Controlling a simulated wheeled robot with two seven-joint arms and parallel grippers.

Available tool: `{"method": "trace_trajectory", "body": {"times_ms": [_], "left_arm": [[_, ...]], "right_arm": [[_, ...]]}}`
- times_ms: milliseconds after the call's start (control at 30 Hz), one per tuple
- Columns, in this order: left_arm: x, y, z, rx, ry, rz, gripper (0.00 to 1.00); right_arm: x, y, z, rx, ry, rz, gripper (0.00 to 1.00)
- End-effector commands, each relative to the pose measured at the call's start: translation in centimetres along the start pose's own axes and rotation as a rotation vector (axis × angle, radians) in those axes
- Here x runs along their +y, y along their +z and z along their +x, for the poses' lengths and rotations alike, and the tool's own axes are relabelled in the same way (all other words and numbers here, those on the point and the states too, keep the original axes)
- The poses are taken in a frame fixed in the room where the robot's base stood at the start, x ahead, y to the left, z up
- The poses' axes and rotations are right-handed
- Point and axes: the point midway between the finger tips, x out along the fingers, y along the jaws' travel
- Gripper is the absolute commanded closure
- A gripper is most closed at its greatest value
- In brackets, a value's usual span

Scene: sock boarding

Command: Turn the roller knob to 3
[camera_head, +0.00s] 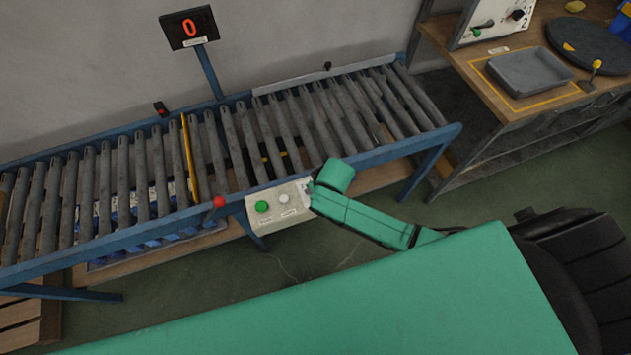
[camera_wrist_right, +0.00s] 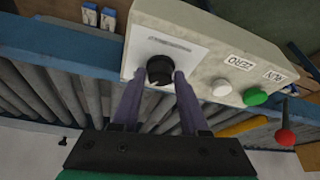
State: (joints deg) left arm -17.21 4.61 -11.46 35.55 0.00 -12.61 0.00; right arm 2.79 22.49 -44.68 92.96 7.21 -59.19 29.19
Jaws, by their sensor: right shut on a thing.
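The roller knob (camera_wrist_right: 159,70) is a small black round knob on a pale plate of the control box (camera_wrist_right: 205,50). My right gripper (camera_wrist_right: 158,82) has its two purple fingers on either side of the knob and is shut on it. The plate's markings are too small to read, so I cannot tell the knob's setting. In the head view the control box (camera_head: 262,222) sits on the conveyor's front rail, and my right arm hides the knob. My left gripper is not in view.
The box has a white button (camera_wrist_right: 222,88) labelled ZERO and a green button (camera_wrist_right: 255,96) labelled RUN. A red knob (camera_head: 219,202) stands beside it on the roller conveyor (camera_head: 120,180). A display (camera_head: 189,28) reads 0. A workbench (camera_head: 480,62) with a grey tray (camera_head: 530,70) stands at right.

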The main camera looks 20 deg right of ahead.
Motion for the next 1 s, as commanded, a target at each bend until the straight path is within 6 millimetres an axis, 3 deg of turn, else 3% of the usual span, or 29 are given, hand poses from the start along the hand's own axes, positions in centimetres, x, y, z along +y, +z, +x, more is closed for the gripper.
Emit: {"method": "trace_trajectory", "body": {"times_ms": [400,967,1000], "left_arm": [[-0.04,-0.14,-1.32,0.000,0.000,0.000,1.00],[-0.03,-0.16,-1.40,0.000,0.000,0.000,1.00],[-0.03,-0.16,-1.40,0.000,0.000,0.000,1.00]], "right_arm": [[-0.19,-0.08,-0.05,0.000,0.084,0.206,1.00],[-0.14,-0.05,0.03,0.000,0.099,0.241,1.00],[-0.14,-0.05,0.03,0.000,0.099,0.241,0.52]]}}
